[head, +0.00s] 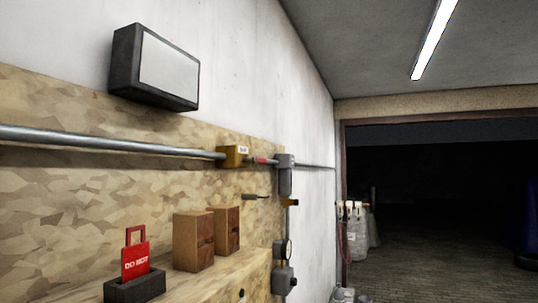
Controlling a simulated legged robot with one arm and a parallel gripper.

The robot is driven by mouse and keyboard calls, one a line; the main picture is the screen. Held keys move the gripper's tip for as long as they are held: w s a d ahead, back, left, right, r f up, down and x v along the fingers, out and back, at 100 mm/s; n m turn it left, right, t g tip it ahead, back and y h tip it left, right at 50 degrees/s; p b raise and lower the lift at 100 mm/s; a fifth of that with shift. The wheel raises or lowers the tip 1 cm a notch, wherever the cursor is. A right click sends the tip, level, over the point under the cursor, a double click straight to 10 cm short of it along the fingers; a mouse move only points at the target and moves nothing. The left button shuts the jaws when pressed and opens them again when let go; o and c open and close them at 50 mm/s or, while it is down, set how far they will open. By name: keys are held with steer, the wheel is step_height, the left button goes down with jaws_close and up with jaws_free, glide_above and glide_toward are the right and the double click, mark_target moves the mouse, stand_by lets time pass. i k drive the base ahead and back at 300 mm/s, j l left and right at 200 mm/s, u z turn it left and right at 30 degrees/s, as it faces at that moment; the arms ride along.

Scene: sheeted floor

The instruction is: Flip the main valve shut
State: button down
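A grey pipe (110,143) runs along the board on the left wall. A small dark lever-like piece (256,197) sticks out below. My gripper is not in view.
A shelf (230,277) below holds two wooden blocks (193,242) and a red "DO NOT" tag (135,262) in a dark holder (135,286). A gauge (283,250) hangs on the vertical pipe. White containers (357,232) stand by the dark doorway; the floor beyond (440,262) looks open.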

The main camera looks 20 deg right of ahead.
mark_target(253, 159)
steer(key=i+l, duration=1.85)
steer(key=l, duration=0.15)
